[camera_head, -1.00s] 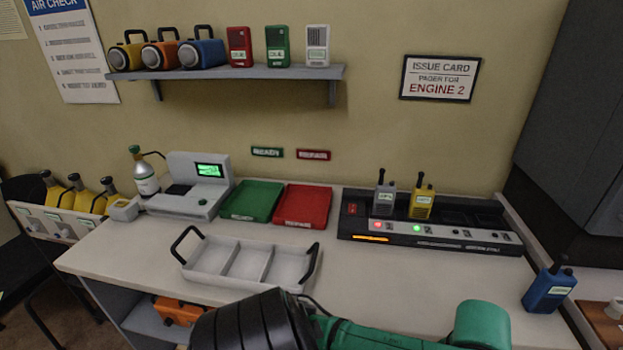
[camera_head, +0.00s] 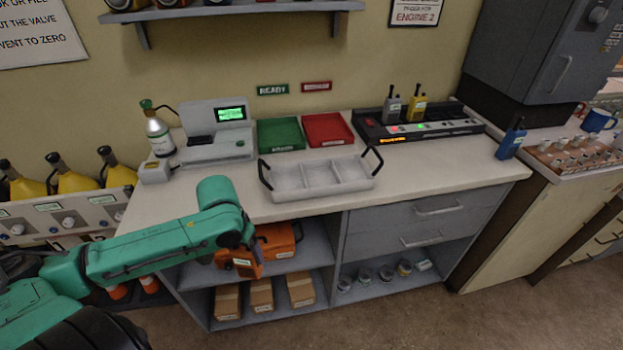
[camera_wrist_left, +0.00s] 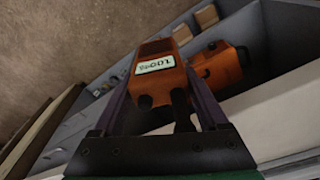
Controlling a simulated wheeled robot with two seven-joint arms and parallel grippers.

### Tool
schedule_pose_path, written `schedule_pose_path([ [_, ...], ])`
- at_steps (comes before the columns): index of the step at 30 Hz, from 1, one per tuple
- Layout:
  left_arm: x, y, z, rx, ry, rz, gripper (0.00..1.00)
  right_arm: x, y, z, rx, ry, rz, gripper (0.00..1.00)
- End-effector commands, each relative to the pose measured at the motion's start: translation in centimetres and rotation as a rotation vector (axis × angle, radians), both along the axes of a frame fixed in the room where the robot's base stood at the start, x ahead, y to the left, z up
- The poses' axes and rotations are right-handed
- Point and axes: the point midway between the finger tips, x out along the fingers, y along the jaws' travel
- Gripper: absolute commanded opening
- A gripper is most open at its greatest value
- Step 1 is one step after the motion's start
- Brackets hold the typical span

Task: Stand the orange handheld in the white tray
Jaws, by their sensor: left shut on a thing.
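The orange handheld (camera_head: 247,268) is held in my left gripper (camera_head: 240,252), in front of the open shelf and below the counter top. In the left wrist view the handheld (camera_wrist_left: 158,72) sits between the two fingers, its white label showing, its dark antenna and knob end toward the palm and its body pointing outward. The white tray (camera_head: 322,193) stands on the counter, up and right of the gripper. It has three empty-looking compartments and a black handle at each end. My right gripper is not in view.
An orange case (camera_head: 278,240) lies on the upper shelf just behind the handheld, with cardboard boxes (camera_head: 262,296) below. The counter edge lies between gripper and tray. Green (camera_head: 280,134) and red (camera_head: 328,129) trays and a charger (camera_head: 440,129) stand behind the white tray.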

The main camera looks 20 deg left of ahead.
Motion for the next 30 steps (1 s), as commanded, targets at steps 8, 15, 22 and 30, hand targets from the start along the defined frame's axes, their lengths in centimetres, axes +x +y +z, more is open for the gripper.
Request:
schedule_pose_path([
  [8, 0.6, 2.4, 1.9, 0.003, 0.001, -0.006, 0.0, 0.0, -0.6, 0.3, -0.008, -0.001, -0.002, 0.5],
  [15, 1.3, 3.2, 3.3, -0.001, -0.005, -0.014, 0.0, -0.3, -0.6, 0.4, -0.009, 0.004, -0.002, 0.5],
  [22, 1.5, 3.2, 3.6, -0.003, -0.005, -0.022, 0.0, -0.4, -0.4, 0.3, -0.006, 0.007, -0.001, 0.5],
  [30, 1.8, 3.3, 4.0, -0.004, -0.006, -0.028, 0.0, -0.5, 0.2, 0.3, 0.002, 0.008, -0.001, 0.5],
])
